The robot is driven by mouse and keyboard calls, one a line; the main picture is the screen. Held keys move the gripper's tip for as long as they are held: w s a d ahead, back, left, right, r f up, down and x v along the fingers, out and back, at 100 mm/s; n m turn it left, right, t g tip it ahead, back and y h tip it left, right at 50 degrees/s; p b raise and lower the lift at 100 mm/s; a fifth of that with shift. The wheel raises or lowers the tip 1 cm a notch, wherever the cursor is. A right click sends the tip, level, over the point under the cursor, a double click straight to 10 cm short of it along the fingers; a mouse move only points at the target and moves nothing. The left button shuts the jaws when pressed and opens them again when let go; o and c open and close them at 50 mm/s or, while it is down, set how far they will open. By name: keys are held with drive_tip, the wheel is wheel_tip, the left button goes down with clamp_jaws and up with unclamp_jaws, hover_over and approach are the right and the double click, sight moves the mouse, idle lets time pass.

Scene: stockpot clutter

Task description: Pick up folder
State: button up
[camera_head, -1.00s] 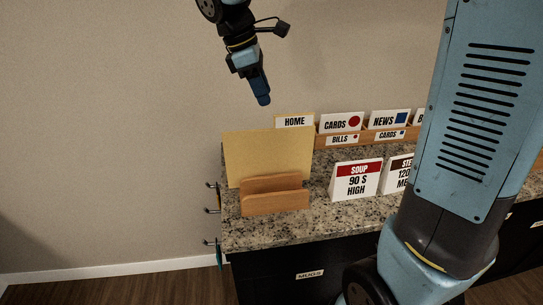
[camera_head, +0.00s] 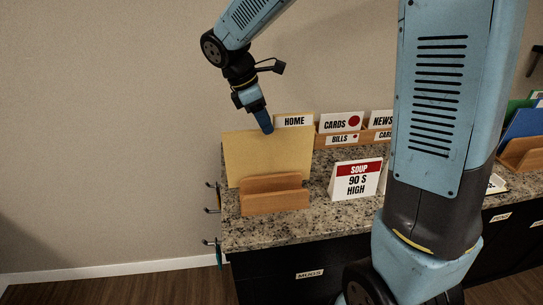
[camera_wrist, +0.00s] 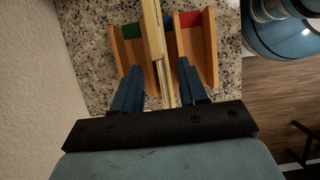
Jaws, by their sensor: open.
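The yellow folder (camera_head: 262,154) stands upright in a small wooden holder (camera_head: 275,196) at the left end of the granite counter. My gripper (camera_head: 266,129) points down at the folder's top edge. In the wrist view my gripper (camera_wrist: 158,66) is open, with one blue finger on each side of the folder (camera_wrist: 153,35), which shows edge-on. Neither finger clearly touches it. The wooden holder (camera_wrist: 203,45) lies below the fingers in that view. The folder's lower part is hidden by the holder in the head view.
A soup sign (camera_head: 357,179) stands on the granite counter (camera_head: 325,207) to the right. Behind are label cards such as HOME (camera_head: 294,121) and CARDS (camera_head: 340,122). Another wooden holder (camera_head: 522,152) with coloured folders stands far right. The wall is close on the left in the wrist view.

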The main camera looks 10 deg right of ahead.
hover_over(269, 152)
drive_tip(key=shift+f, duration=2.4)
drive_tip(key=shift+w+d, duration=0.35)
drive_tip(key=shift+c, duration=0.3)
clamp_jaws()
